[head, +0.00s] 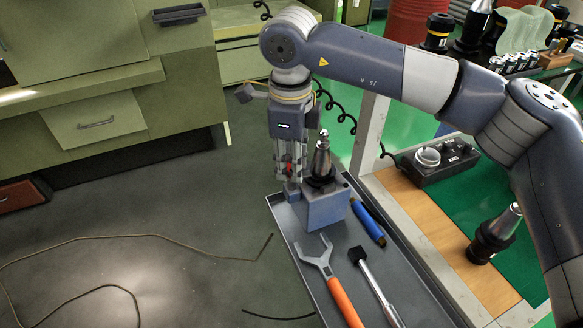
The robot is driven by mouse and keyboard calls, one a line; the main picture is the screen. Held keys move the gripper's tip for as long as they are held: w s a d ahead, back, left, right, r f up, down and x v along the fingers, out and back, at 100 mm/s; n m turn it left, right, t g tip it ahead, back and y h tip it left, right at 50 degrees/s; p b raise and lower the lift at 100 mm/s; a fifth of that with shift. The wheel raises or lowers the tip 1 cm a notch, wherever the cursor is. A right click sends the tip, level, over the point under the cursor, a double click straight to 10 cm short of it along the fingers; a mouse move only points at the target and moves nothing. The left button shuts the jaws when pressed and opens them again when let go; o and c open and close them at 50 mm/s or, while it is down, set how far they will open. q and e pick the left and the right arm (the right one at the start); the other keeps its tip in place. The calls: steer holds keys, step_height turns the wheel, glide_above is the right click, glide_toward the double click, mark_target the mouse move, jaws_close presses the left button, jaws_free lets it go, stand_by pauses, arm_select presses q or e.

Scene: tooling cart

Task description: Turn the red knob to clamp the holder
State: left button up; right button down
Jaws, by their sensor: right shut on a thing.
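The holder is a blue-grey block (324,210) standing at the far end of a grey tray (447,297). A dark and silver tapered tool (321,162) stands upright in its top. The red knob (289,168) shows as a small red patch at the block's left side, mostly hidden by fingers. My right gripper (290,177) points down there and is shut on the red knob. The exact finger contact is too small to see. My left gripper is not in view.
In the tray lie an orange-handled wrench (333,283), a blue-handled tool (367,222) and a long-handled black-headed tool (375,284). Another tapered tool (494,235) and a dark control box (440,160) stand on the bench to the right. Open floor lies left, with a cable.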

steer(key=shift+n+b, duration=0.3)
steer(key=shift+n, duration=0.4)
steer(key=shift+r, duration=0.1)
steer(key=c, duration=1.6)
jaws_free()
steer(key=shift+c, duration=0.2)
steer(key=shift+o, duration=0.2)
step_height(320, 180, up, 12)
steer(key=shift+s, duration=0.25)
